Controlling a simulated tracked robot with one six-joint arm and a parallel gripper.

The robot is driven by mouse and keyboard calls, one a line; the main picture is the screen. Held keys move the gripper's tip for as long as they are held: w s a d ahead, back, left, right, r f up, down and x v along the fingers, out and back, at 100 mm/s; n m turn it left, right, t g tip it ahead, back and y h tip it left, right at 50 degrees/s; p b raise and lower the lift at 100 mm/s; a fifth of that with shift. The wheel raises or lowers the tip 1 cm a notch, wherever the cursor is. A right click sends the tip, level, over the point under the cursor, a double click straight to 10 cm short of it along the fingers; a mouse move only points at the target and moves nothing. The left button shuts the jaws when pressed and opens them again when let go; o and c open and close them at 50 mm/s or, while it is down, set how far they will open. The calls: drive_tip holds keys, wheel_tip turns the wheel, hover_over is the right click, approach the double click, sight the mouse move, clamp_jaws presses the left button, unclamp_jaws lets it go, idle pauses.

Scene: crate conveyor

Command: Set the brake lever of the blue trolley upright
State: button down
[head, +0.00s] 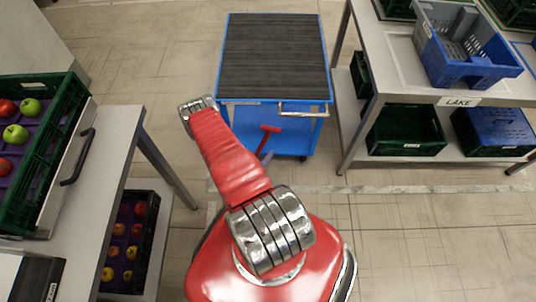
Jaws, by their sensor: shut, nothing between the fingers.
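The blue trolley (325,60) stands ahead of me, with a dark ribbed top deck and a blue lower shelf. A red brake lever (266,138) with a crossbar end shows at its near side, low down. The lever slants, its crossbar up and to the right; its lower end is partly hidden behind my red arm. A small grey piece (267,157) shows beside the lever's lower end; I cannot tell what it is. My arm reaches toward the trolley's near left corner, and my gripper is hidden from this view.
A bench labelled LAKE (460,101) stands right of the trolley, holding a grey-blue crate (431,55). Green crates (406,147) sit on its lower shelf. At left, a table (112,140) bears a green crate of apples (62,128). Open floor (420,225) lies at front right.

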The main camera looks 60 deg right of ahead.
drive_tip(key=shift+d+f, duration=0.65)
drive_tip(key=shift+d, duration=3.9)
drive_tip(key=shift+w+a+r, duration=0.2)
drive_tip(key=shift+w, duration=0.35)
drive_tip(key=shift+w+a+r, duration=0.15)
drive_tip(key=shift+w+a, duration=0.1)
drive_tip(key=shift+w, duration=0.3)
drive_tip(key=shift+w+a+r, duration=0.2)
drive_tip(key=shift+w, duration=0.35)
drive_tip(key=shift+w, duration=0.1)
